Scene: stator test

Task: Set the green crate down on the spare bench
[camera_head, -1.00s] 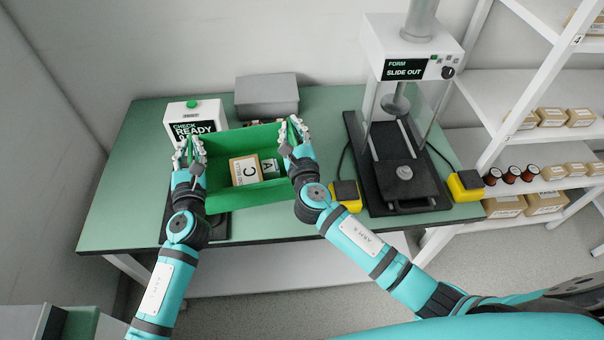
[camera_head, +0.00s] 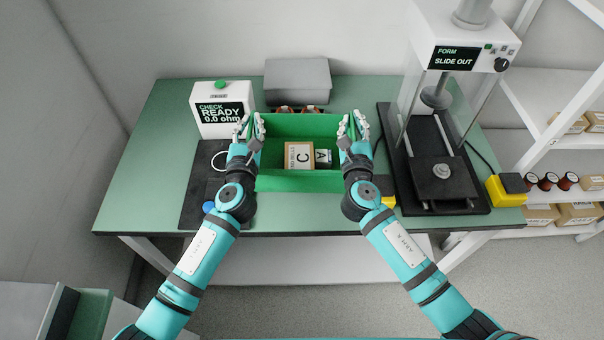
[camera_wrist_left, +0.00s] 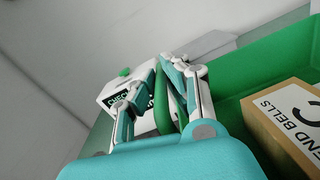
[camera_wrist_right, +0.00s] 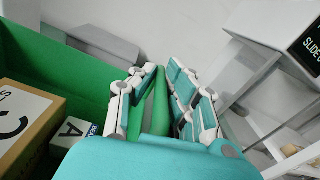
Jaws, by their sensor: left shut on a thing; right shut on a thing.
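The green crate (camera_head: 300,182) is in the middle of the head view, over the green-topped bench (camera_head: 150,180). It holds a box marked C (camera_head: 299,158) and a smaller box marked A (camera_head: 323,156). My left gripper (camera_head: 251,127) is shut on its left wall, and that green wall shows between the fingers in the left wrist view (camera_wrist_left: 172,95). My right gripper (camera_head: 353,128) is shut on its right wall, also seen in the right wrist view (camera_wrist_right: 156,100). I cannot tell whether the crate's underside touches the bench. No bench is labelled spare.
A check unit (camera_head: 222,108) reading READY stands left of the crate, by a dark mat (camera_head: 200,190). A grey case (camera_head: 297,80) and copper-coloured parts (camera_head: 300,109) are behind. A press (camera_head: 440,180) stands right, with a yellow box (camera_head: 507,190). Shelves are far right.

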